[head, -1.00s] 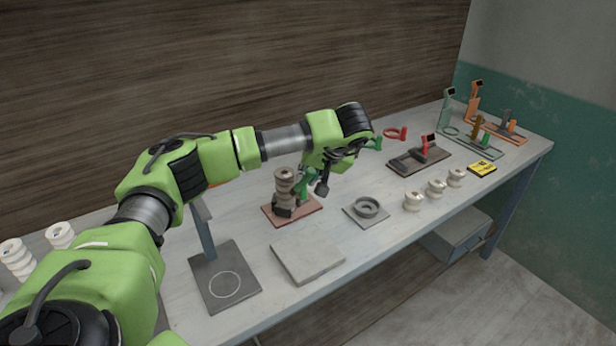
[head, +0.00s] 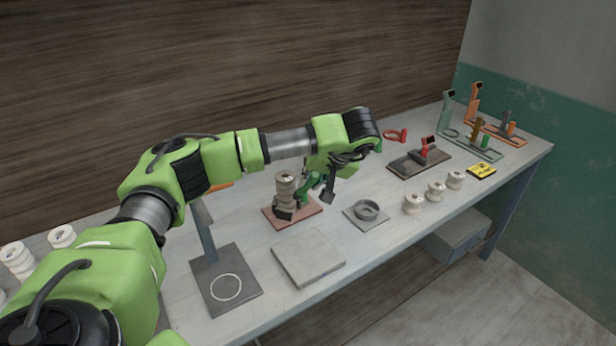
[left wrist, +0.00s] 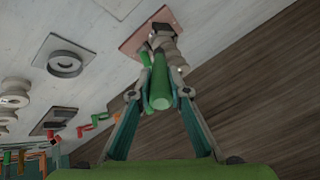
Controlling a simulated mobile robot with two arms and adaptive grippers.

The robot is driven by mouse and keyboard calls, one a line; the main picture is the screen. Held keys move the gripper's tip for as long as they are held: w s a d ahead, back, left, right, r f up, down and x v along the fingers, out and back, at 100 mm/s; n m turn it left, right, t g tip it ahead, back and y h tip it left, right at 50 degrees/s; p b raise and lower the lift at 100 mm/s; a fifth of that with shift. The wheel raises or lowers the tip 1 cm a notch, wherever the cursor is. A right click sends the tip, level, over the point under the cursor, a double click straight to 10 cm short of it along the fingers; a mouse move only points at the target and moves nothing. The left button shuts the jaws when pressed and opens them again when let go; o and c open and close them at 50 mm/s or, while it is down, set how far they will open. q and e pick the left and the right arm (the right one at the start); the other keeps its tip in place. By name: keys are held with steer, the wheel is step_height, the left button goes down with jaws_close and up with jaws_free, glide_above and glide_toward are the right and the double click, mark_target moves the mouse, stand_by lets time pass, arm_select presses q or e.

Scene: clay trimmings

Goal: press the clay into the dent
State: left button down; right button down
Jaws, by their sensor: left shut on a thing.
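My left gripper (head: 326,188) is at the reddish base plate (head: 310,214), just right of the stack of pale spool-like pieces (head: 285,190). It is shut on a green handle (head: 306,190), which leans to the right beside the stack. In the left wrist view the round end of the green handle (left wrist: 160,92) lies between the two fingers (left wrist: 164,86). To the right, a grey ring with a hollow middle (head: 366,208) sits on a small grey plate. I cannot tell which piece is the clay. My right gripper is out of view.
A flat grey slab (head: 307,258) lies in front. A dark stand with a circle mark (head: 226,288) is to its left. Several white spools (head: 436,190) line the front edge at right. A dark tray with a red handle (head: 420,160) and a yellow sign (head: 482,170) lie beyond.

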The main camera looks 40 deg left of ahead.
arm_select(q)
steer(key=d, duration=0.1)
steer(key=s+d+r+p, duration=0.1)
steer(key=d+r+p, duration=0.1)
steer(key=d, duration=0.1)
steer(key=shift+s, duration=0.3)
stand_by(0.5)
